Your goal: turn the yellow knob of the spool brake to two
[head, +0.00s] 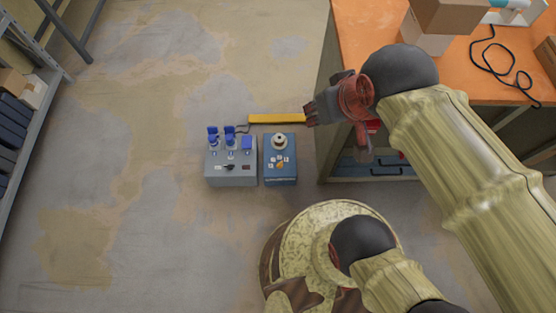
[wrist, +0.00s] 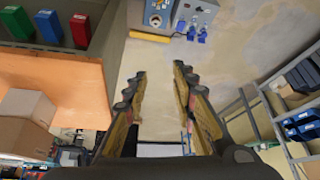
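The spool brake looks to be the small blue box (head: 281,181) on the floor left of the bench, with a pale round spool (head: 279,141) on top. The small yellow-orange knob (head: 280,164) is on its front face among white labels. The labels and the knob's setting are too small to read. The box also shows at the top of the wrist view (wrist: 157,20), where I cannot make out the knob. My gripper (head: 311,110) is up and to the right of the box, apart from it. In the wrist view its fingers (wrist: 160,72) are spread with nothing between them.
A grey box (head: 231,175) with blue sockets stands just left of the blue box. A yellow bar (head: 276,118) lies behind them. An orange-topped bench (head: 450,62) with cartons stands at right. A shelf (head: 35,110) is at far left. The floor between is clear.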

